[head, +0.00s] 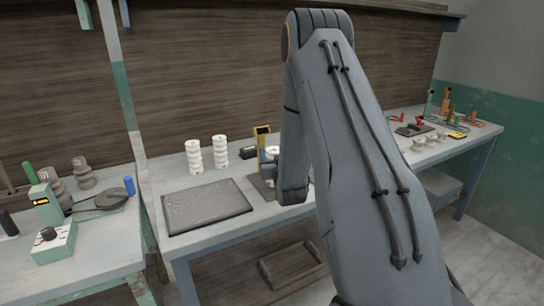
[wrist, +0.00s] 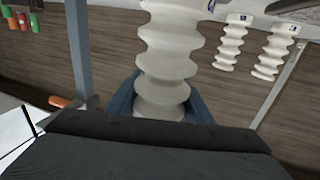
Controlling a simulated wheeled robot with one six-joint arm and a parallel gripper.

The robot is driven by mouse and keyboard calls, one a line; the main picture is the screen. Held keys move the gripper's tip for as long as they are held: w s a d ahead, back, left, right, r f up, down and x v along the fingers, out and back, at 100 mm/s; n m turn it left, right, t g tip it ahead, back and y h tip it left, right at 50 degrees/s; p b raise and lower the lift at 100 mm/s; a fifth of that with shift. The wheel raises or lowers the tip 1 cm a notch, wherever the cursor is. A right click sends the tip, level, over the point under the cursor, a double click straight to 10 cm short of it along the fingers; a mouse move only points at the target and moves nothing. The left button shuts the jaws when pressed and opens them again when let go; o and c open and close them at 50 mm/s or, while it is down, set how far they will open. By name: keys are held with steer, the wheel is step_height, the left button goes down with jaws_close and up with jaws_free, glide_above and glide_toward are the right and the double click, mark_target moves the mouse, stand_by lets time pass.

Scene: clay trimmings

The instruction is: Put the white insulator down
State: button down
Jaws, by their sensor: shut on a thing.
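In the wrist view my gripper (wrist: 163,100) is shut on a white ribbed insulator (wrist: 167,45), with a blue jaw on each side of it. The wrist picture looks upside down, and the insulator's far end runs out of the top edge. Two similar white insulators (head: 194,157) (head: 220,152) stand upright on the bench to the left, apart from the gripper.
A dark flat mat (head: 207,205) lies clear on the bench, left of my gripper. A yellow and black device (head: 262,135) stands behind the gripper. Several short white pieces (head: 432,138) and tools lie to the right. A side bench at left holds a green instrument (head: 54,240).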

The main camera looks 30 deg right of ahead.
steer(key=shift+f, duration=0.8)
steer(key=shift+f, duration=0.1)
steer(key=c, duration=0.9)
jaws_free()
steer(key=shift+f, duration=0.1)
